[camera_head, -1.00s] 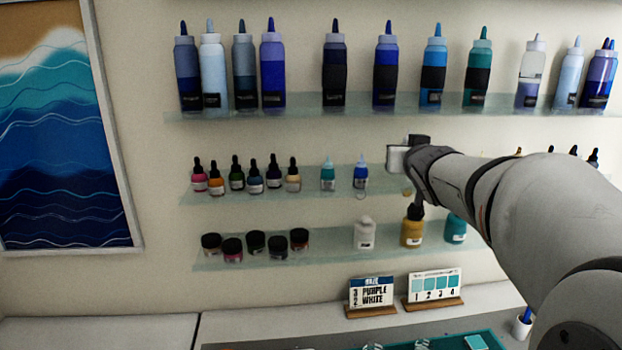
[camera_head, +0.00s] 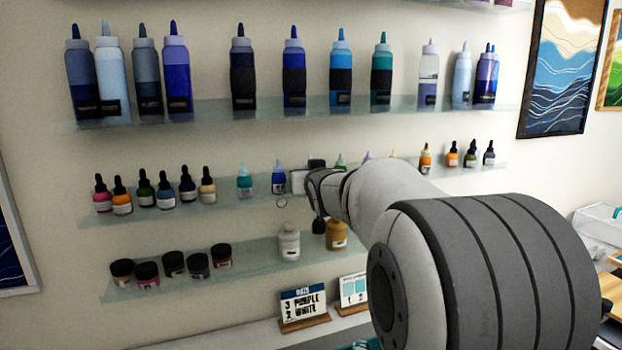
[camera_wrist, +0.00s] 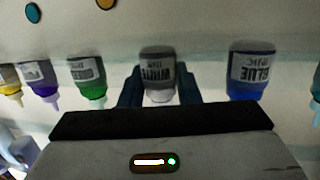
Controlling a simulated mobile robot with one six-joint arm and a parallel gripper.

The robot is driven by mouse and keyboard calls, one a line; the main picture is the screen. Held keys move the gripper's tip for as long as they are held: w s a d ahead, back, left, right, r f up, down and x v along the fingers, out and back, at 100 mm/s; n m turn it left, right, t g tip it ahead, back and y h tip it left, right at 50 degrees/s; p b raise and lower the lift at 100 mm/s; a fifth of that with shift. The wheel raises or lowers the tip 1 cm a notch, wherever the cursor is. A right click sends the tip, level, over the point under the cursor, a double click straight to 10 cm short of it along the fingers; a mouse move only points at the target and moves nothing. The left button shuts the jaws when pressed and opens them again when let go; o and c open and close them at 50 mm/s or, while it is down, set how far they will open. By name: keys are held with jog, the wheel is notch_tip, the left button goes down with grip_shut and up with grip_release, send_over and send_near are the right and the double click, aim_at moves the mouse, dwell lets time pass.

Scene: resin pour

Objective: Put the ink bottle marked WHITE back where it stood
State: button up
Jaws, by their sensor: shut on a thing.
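The ink bottle marked WHITE (camera_wrist: 157,68) is between the two dark fingers of my gripper (camera_wrist: 160,90) in the wrist view, which looks upside down. My gripper is shut on it. The bottle is in line with the row of ink bottles, but I cannot tell whether its base touches the shelf. The BLUE ink bottle (camera_wrist: 251,70) stands on one side and a green one (camera_wrist: 88,80) on the other.
Large bottles stand on the upper shelf (camera_head: 210,108). Jars, a white bottle (camera_head: 289,242) and a gold bottle (camera_head: 336,235) stand on the lower shelf (camera_head: 255,262), close below my gripper.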

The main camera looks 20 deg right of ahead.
jog(key=shift+f, duration=0.1)
jog(key=o, duration=0.5)
jog(key=shift+f, duration=0.1)
jog(key=o, duration=0.5)
jog(key=shift+c, duration=0.2)
jog(key=shift+r, duration=0.3)
jog(key=v, duration=1.2)
jog(key=s+a+f+g+y, duration=0.1)
jog(key=s+a+f+g, duration=0.2)
jog(key=s+f, duration=0.5)
jog(key=s+a+f+n+g+y, duration=0.1)
jog(key=s+a+f+g, duration=0.3)
jog(key=s+f, duration=0.4)
jog(key=s+a+f+n+g+y, duration=0.1)
jog(key=s+a+f+g, duration=0.3)
jog(key=s+f+g, duration=0.2)
notch_tip(320, 180, down, 2)
jog(key=shift+s+f, duration=0.2)
jog(key=shift+s, duration=0.85)
